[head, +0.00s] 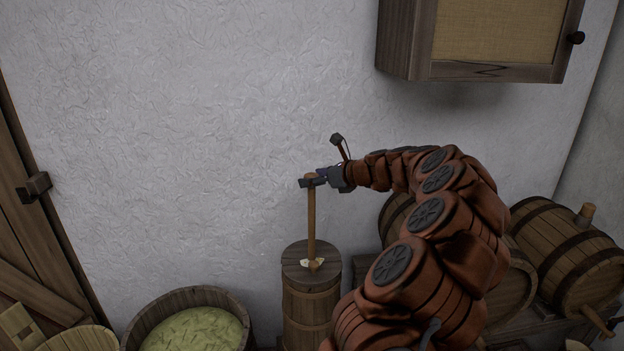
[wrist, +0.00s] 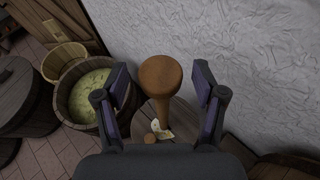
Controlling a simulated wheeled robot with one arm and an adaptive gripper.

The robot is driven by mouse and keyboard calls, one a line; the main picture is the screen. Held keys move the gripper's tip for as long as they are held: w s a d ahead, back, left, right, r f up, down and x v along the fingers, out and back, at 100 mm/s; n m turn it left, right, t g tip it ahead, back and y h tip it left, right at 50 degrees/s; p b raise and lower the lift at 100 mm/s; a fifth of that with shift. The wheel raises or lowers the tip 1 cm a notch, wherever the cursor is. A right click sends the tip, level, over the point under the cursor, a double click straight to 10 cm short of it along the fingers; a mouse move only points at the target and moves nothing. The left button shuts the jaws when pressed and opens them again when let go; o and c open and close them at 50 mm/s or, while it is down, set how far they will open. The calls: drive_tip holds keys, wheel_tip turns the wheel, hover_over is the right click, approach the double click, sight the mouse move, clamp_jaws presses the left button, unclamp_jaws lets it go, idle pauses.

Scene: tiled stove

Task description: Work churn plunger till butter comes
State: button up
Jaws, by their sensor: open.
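The churn (head: 311,305) is a narrow wooden barrel with a round lid (head: 297,256), standing against the white wall. Its plunger (head: 311,222) is an upright wooden rod coming out of the lid. Pale bits, perhaps butter, lie on the lid around the rod's foot; they also show in the wrist view (wrist: 164,131). My gripper (head: 312,181) is at the top of the rod. In the wrist view the plunger's rounded top (wrist: 160,77) stands between my two open fingers, with gaps on both sides. The inside of the churn is hidden.
A tub of greenish contents (head: 195,333) stands left of the churn. Several barrels (head: 566,254) lie at the right, partly behind my arm. A cabinet (head: 475,72) hangs at the upper right. A wooden door (head: 40,235) is at the left. The wall above the churn is clear.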

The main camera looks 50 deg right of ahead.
drive_tip(key=a+v, duration=0.1)
drive_tip(key=v, duration=1)
drive_tip(key=shift+d, duration=0.4)
